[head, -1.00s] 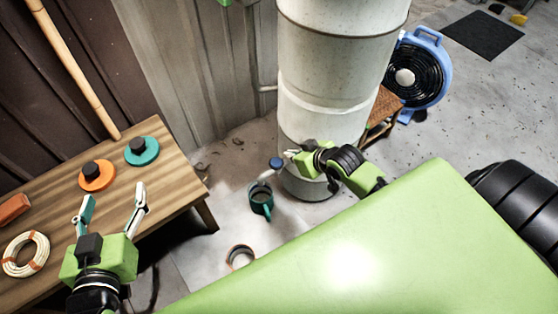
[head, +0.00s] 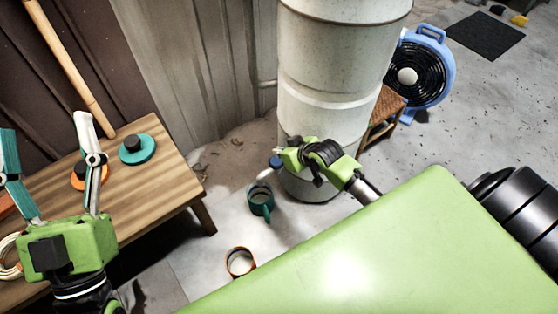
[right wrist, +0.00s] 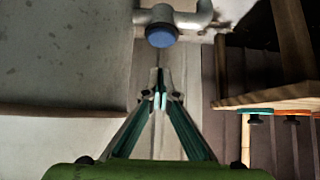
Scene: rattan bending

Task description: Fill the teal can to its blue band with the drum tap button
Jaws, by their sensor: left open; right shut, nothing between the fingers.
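The teal can (head: 261,203) stands on the floor in front of the tall pale drum (head: 335,85). Its blue band and fill level cannot be made out. The blue tap button (head: 275,162) is on the tap low on the drum, above the can; it also shows in the right wrist view (right wrist: 161,37). A pale streak or spout shows over the can; I cannot tell if water runs. My right gripper (head: 284,157) is shut and empty, close beside the button; its fingertips (right wrist: 161,88) show just below the button in the wrist view. My left gripper (head: 45,125) is open and empty above the table.
The wooden table (head: 150,195) at left holds a teal disc (head: 137,149), an orange disc and a rattan coil (head: 9,262). An orange-rimmed container (head: 240,262) stands on the floor near the can. A blue fan (head: 425,70) stands behind the drum.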

